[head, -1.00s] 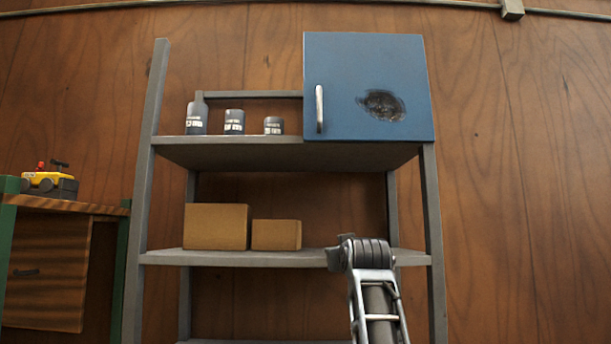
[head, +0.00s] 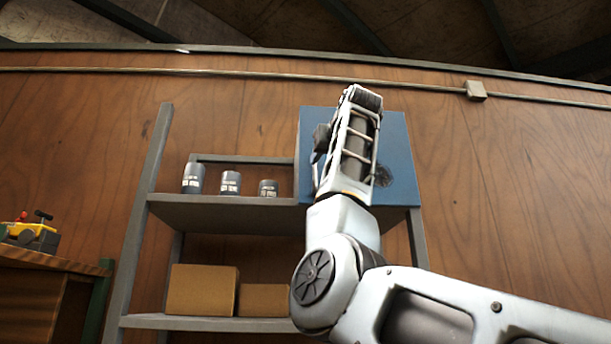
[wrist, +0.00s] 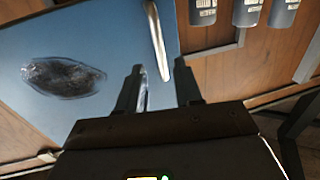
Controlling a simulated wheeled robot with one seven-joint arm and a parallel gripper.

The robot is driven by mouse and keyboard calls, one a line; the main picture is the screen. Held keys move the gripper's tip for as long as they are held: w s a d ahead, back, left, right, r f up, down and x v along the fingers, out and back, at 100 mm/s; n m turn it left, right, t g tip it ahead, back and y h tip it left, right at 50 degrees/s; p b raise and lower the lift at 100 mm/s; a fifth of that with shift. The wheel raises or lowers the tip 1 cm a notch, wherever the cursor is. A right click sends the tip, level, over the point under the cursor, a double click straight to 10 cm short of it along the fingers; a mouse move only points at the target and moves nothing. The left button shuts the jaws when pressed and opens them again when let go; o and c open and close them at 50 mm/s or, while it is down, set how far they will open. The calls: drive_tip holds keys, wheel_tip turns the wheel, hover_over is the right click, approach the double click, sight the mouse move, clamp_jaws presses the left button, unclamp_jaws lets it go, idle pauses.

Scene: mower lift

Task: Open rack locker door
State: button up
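The blue locker door (head: 402,150) is closed at the top right of the rack in the head view. It also fills the left of the wrist view (wrist: 95,35), with a dark scuffed patch (wrist: 62,78). The silver bar handle (wrist: 157,38) is upright near the door's edge. My gripper (wrist: 158,68) is open, its two dark fingers pointing at the door. The handle's near end shows between the fingertips; I cannot tell whether they reach around it. In the head view my arm hides most of the handle and the fingers.
The grey rack (head: 225,213) carries several dark labelled containers, including one bottle (head: 193,178), left of the locker. Cardboard boxes (head: 203,290) sit on the lower shelf. A workbench (head: 45,258) with a yellow toy-like machine (head: 36,237) stands at far left. Wooden wall lies behind.

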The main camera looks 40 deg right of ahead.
sight(316, 168)
drive_tip(key=p+x, duration=0.2)
drive_tip(key=x, duration=0.5)
drive_tip(key=shift+w+d, duration=0.15)
drive_tip(key=shift+w, duration=0.2)
drive_tip(key=shift+c, duration=0.5)
clamp_jaws()
